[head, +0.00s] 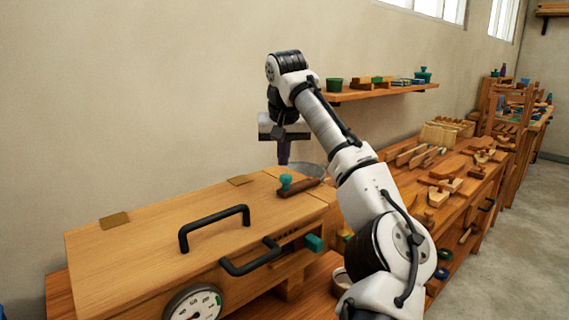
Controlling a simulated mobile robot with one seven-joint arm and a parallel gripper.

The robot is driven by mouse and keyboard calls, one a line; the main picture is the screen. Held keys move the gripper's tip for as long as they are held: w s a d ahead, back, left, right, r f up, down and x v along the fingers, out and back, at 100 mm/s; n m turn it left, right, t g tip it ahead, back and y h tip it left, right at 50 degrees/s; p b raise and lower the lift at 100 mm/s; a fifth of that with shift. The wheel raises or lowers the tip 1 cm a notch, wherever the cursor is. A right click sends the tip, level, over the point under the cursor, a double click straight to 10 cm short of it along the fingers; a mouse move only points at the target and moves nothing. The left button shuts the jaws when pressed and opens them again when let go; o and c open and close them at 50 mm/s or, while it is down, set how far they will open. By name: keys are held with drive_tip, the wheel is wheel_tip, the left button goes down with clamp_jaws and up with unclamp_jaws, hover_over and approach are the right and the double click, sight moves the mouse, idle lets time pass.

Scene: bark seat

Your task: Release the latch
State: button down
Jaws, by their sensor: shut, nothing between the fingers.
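A wooden chest (130,245) with a flat top stands in the left and middle of the head view. A teal block (314,242) sticks out of a slot on its front right side. A teal knob (286,181) stands by a dark brown bar (300,190) on the right end of the top. I cannot tell for sure which of these is the latch. My gripper (284,162) points down above and behind the teal knob. Its fingers are shut and empty, and look apart from the chest. Their tips are small and hard to make out.
A black handle (215,222) rises from the chest top, and another (250,262) sticks out in front. A gauge (195,304) is on the front. A grey bowl (308,170) sits behind the knob. A workbench (465,205) with wooden pieces and a wall shelf (385,91) lie to the right.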

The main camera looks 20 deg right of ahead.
drive_tip(key=shift+s+f, duration=0.25)
drive_tip(key=shift+f, duration=0.15)
drive_tip(key=shift+s+a, duration=0.3)
drive_tip(key=shift+s, duration=0.5)
drive_tip(key=shift+s+a, duration=0.25)
drive_tip(key=shift+s, duration=0.5)
